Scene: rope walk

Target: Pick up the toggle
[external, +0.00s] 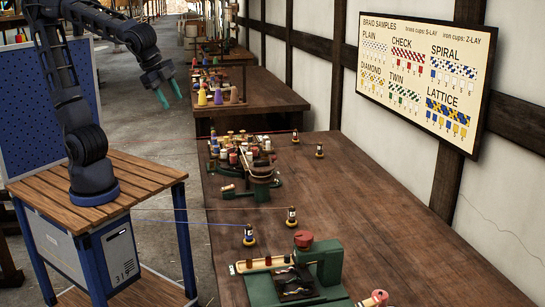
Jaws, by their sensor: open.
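My gripper (168,92), with two teal fingers, hangs in the air to the left of the benches. Its fingers are apart, with nothing visible between them. I cannot pick out the toggle for certain among the many small items on the benches. A green machine (324,263) with a red knob stands at the front of the near bench (365,200). A pale rail (262,265) holding small dark and red pieces sits at its left. My gripper is well away from the machine and touches nothing.
Small bobbins (291,216) and (249,236) stand upright near the bench's left edge, with thin cords running left. A green-based device (262,180) and a cluster of spools (240,146) stand farther back. A braid sample board (424,72) hangs on the wall.

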